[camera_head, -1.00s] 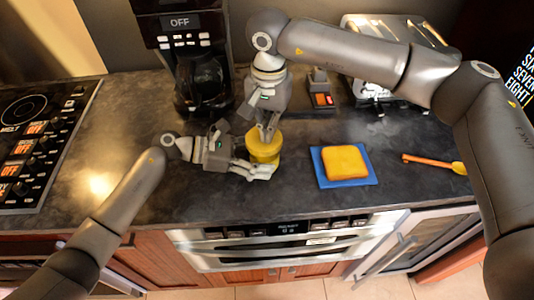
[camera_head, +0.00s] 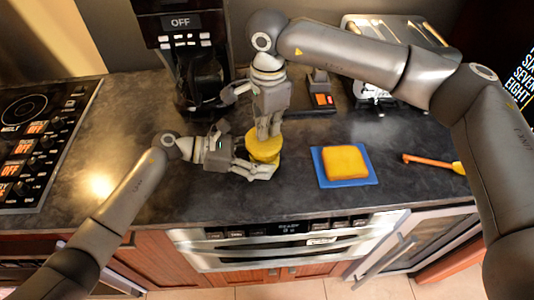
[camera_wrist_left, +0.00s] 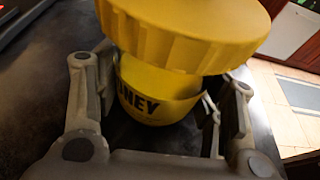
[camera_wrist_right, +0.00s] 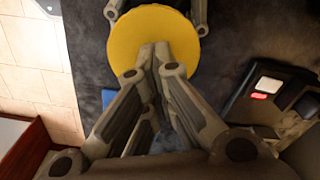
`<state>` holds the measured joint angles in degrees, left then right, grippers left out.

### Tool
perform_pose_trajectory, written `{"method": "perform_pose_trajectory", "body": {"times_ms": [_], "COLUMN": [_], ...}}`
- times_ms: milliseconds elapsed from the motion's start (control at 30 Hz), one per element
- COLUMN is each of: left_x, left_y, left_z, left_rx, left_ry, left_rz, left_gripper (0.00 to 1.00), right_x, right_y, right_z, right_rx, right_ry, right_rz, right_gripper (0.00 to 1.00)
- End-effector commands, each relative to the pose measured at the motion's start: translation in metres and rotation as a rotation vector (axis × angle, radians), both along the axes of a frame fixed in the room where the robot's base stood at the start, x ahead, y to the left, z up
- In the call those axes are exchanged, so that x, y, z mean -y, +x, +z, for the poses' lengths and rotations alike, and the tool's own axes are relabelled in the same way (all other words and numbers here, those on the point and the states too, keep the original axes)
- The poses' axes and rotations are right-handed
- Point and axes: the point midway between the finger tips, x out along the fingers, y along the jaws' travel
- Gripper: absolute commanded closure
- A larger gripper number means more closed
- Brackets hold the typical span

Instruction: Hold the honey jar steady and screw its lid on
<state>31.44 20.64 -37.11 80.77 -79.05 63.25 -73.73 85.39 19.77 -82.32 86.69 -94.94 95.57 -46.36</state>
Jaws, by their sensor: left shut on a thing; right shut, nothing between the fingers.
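The yellow honey jar (camera_wrist_left: 155,106) stands on the dark counter with a ribbed yellow lid (camera_wrist_left: 190,35) on top. In the left wrist view the lid looks slightly tilted; whether its thread is engaged is hidden. In the head view the lid (camera_head: 263,147) hides most of the jar. My left gripper (camera_head: 262,172) is shut on the jar from the left, its fingers on either side of the body. My right gripper (camera_head: 268,136) points down over the lid. Its fingertips (camera_wrist_right: 155,48) are together and empty, at or just above the lid's top.
A blue board (camera_head: 345,180) with a yellow slice (camera_head: 345,162) lies right of the jar, and an orange-handled utensil (camera_head: 430,161) farther right. A coffee maker (camera_head: 195,75) and toaster (camera_head: 385,35) stand behind. The stove (camera_head: 35,140) is at left. Counter in front is clear.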

Motion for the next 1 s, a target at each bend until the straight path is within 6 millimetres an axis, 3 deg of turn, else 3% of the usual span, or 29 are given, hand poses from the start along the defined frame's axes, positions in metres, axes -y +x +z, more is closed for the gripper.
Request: {"method": "perform_pose_trajectory", "body": {"times_ms": [33, 500, 767, 1000], "left_x": [0.0056, 0.0052, 0.0049, 0.0047], "left_y": [-0.0056, -0.0054, -0.0050, -0.0046], "left_z": [0.0034, 0.0033, 0.0035, 0.0036], "left_rx": [0.005, 0.004, 0.004, 0.003], "left_ry": [-0.013, -0.013, -0.013, -0.013], "left_rz": [-0.021, -0.020, -0.018, -0.017], "left_gripper": [0.80, 0.80, 0.80, 0.80], "right_x": [0.0011, 0.0016, 0.0012, 0.0008], "right_y": [-0.0001, -0.0001, -0.0006, -0.0012], "right_z": [-0.0116, -0.0114, -0.0113, -0.0112], "right_rx": [-0.007, -0.006, -0.008, -0.009], "right_ry": [-0.005, -0.002, -0.002, -0.001], "right_rz": [-0.017, -0.394, -0.419, -0.416], "right_gripper": [1.00, 1.00, 1.00, 0.79]}}
